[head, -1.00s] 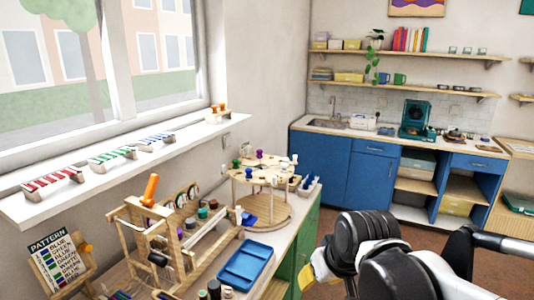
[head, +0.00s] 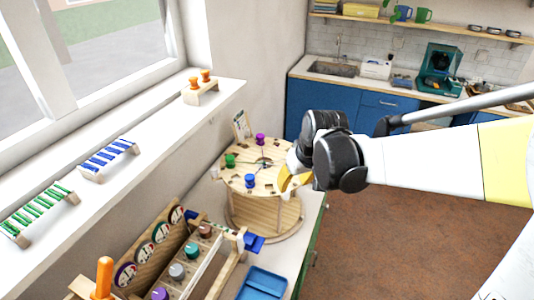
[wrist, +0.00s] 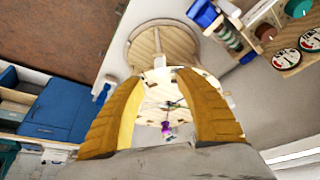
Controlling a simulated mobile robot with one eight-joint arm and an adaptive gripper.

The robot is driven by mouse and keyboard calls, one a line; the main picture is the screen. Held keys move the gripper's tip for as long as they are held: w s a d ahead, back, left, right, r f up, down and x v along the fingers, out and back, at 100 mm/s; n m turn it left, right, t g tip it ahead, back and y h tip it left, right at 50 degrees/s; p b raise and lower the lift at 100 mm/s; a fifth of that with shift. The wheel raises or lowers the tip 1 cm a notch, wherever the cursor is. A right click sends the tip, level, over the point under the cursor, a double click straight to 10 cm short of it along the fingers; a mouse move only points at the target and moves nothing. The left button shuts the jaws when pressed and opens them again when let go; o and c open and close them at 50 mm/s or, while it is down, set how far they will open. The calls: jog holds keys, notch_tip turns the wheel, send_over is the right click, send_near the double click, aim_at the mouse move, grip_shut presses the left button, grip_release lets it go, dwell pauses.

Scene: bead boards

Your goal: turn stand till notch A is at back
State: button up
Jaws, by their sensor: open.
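The stand is a round wooden turntable (head: 238,184) with an upper disc on posts above a wider base disc. Green (head: 230,160), purple (head: 260,140) and blue (head: 250,181) pegs stand on its upper disc. Small dark notches show there, but I cannot read which is A. My gripper (head: 292,182), with yellow fingers, is at the right edge of the upper disc and covers part of it. In the wrist view my gripper (wrist: 157,76) is open, with part of the upper disc showing between the fingers. I cannot tell whether the fingers touch it.
A small card (head: 241,125) stands behind the stand. A wooden rack with coloured knobs (head: 178,270) and a blue tray (head: 262,284) are in front of it. The wall and window sill (head: 150,150) are close on the left. Floor at right is open.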

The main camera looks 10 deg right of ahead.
aim_at(288, 191)
jog(key=b+x, duration=0.1)
jog(key=x, duration=0.7)
jog(key=shift+w+f+b, duration=0.1)
jog(key=shift+f+b, duration=0.15)
jog(key=shift+b, duration=0.15)
grip_shut()
